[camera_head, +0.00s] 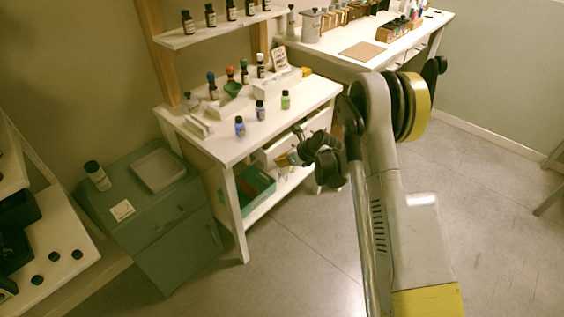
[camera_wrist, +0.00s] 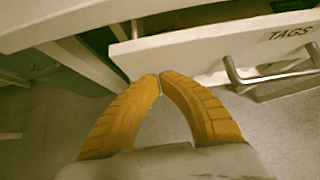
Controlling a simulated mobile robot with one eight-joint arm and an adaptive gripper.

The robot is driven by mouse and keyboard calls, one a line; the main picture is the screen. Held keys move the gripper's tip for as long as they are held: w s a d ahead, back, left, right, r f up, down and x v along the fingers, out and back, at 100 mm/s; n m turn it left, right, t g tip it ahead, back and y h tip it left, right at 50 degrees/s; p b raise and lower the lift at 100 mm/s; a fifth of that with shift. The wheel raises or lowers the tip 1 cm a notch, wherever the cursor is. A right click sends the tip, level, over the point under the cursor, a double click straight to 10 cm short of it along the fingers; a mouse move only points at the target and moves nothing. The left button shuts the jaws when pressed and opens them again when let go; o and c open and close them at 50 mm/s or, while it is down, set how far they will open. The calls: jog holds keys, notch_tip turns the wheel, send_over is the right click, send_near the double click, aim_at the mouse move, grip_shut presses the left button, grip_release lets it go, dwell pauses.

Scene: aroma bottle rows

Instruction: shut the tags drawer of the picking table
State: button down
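The white tags drawer (camera_wrist: 215,48) shows in the wrist view with the word TAGS on its front and a metal bar handle (camera_wrist: 265,78) on the right. It stands out from the picking table, and a dark gap shows above its front. In the head view the drawer (camera_head: 272,153) is partly hidden by my arm. My gripper (camera_wrist: 160,77) has its two orange fingers brought together at the tips with nothing between them. The tips overlap the lower left part of the drawer front in the wrist view; I cannot tell whether they touch. My gripper (camera_head: 287,160) also shows in the head view.
A grey-green cabinet (camera_head: 165,225) stands to the left. The floor in front is clear.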

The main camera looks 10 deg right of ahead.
jog(key=shift+w, duration=0.1)
jog(key=w+a, duration=0.1)
jog(key=w, duration=0.1)
jog(key=w+a, duration=0.3)
jog(key=w, duration=0.1)
jog(key=shift+a, duration=0.3)
